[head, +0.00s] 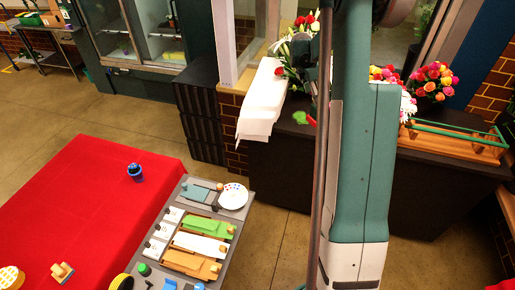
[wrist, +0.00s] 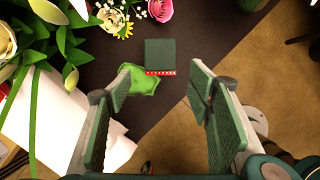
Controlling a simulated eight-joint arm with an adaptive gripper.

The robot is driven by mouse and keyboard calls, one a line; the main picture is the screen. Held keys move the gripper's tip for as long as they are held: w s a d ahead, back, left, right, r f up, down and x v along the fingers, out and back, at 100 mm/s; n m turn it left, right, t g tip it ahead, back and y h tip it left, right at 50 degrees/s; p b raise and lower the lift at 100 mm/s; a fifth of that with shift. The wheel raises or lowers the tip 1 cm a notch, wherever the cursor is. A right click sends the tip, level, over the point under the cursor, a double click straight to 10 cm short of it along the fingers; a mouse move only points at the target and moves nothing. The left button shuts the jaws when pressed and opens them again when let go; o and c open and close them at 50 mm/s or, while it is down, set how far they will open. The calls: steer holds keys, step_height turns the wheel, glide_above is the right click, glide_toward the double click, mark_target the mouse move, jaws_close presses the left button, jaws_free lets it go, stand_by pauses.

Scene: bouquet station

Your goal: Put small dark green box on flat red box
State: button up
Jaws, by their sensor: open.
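In the wrist view a small dark green box (wrist: 160,53) shows as a square on the dark counter. A thin red strip with pale marks (wrist: 160,73) runs along its near edge. I cannot tell whether this strip is the flat red box under it or part of the same box. My gripper (wrist: 164,84) is open and empty, its fingers spread on either side below the box and apart from it. In the head view a small red patch (head: 312,121) shows on the counter beside my arm; my arm hides much there.
A bright green crumpled thing (wrist: 145,82) lies by the left finger. Flowers (wrist: 110,18) and white paper (wrist: 45,120) crowd the left. The dark counter (wrist: 215,25) is clear right of the box. A wooden planter (head: 455,142) stands at the right.

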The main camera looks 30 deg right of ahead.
steer(key=s+a+r+m+t, duration=0.1)
steer(key=s+a+r+m, duration=0.25)
steer(key=a+r, duration=0.45)
steer(key=s+a+r+m+t+y, duration=0.15)
steer(key=s+a+r, duration=0.25)
steer(key=a, duration=0.8)
steer(key=s+a+r+m+t, duration=0.1)
steer(key=s+a+r+m, duration=0.25)
steer(key=a+r, duration=0.5)
steer(key=s+a+f+m+t+y, duration=0.1)
steer(key=s+a+m, duration=0.3)
steer(key=s+a, duration=0.8)
steer(key=s+a+f+m+t+y, duration=0.2)
steer(key=s+a+m, duration=0.3)
steer(key=s+a, duration=0.8)
steer(key=shift+s+a+f+t, duration=0.2)
steer(key=shift+s+f+t, duration=0.2)
steer(key=shift+f, duration=0.25)
